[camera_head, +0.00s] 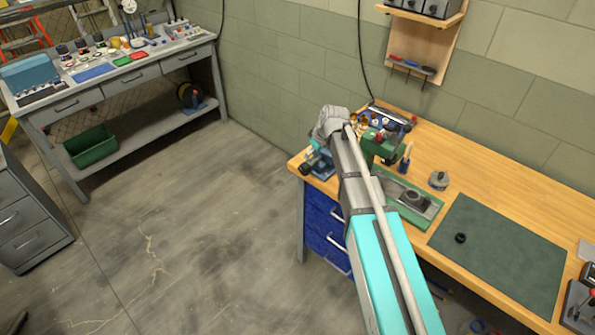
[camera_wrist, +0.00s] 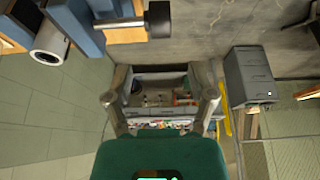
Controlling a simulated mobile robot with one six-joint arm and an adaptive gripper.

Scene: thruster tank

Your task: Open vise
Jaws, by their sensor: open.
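The blue vise (camera_head: 321,166) is at the left front corner of the wooden workbench, partly hidden by my arm in the head view. A dark round knob (camera_head: 306,169) shows at its front. In the wrist view the vise (camera_wrist: 72,18) fills the upper left, close by, with a grey hollow cylinder (camera_wrist: 50,43) and a bar ending in a black knob (camera_wrist: 159,20). I cannot tell how far apart its jaws are. My gripper (camera_wrist: 162,97) is open and empty, with the knob above its fingers in the wrist view. Its fingers are hidden in the head view.
The wooden workbench (camera_head: 450,158) holds a green machine (camera_head: 384,146), a small tray (camera_head: 411,200) and a dark green mat (camera_head: 497,255). Blue drawers (camera_head: 326,226) are below. A cluttered grey bench (camera_head: 130,85) stands across open floor. A grey cabinet (camera_wrist: 248,74) shows in the wrist view.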

